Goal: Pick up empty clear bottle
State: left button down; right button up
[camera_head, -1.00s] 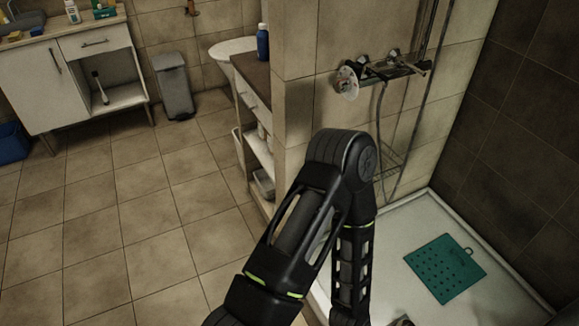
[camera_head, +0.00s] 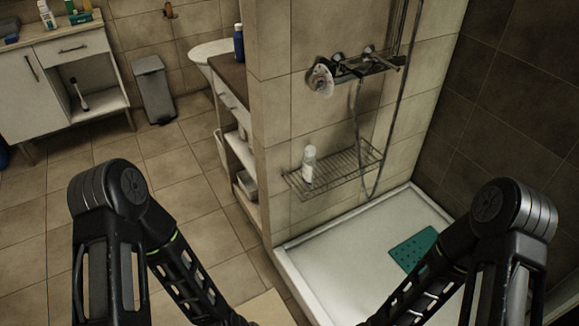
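A clear bottle with a white cap (camera_head: 309,166) stands upright on a wire rack on the tiled shower wall. It looks empty, though it is small in the view. My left arm comes in at the lower left and my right arm at the lower right. Both forearms run down and inward past the bottom edge, so neither gripper shows. Both arms are well below and in front of the bottle, apart from it.
The wire rack (camera_head: 345,170) juts out above the white shower tray (camera_head: 330,265). A green mat (camera_head: 412,250) lies in the tray. Shower taps (camera_head: 355,68) and a hanging hose are above the rack. A shelf unit with a blue bottle (camera_head: 239,42) stands left of the partition wall. Floor at left is clear.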

aim_at(309, 160)
jog(key=k, duration=0.65)
jog(key=z, duration=2.45)
jog(key=k+j, duration=0.1)
jog(key=j, duration=1.6)
jog(key=k+j, duration=0.15)
jog(key=j, duration=0.65)
jog(key=k+j, duration=0.1)
jog(key=j, duration=0.75)
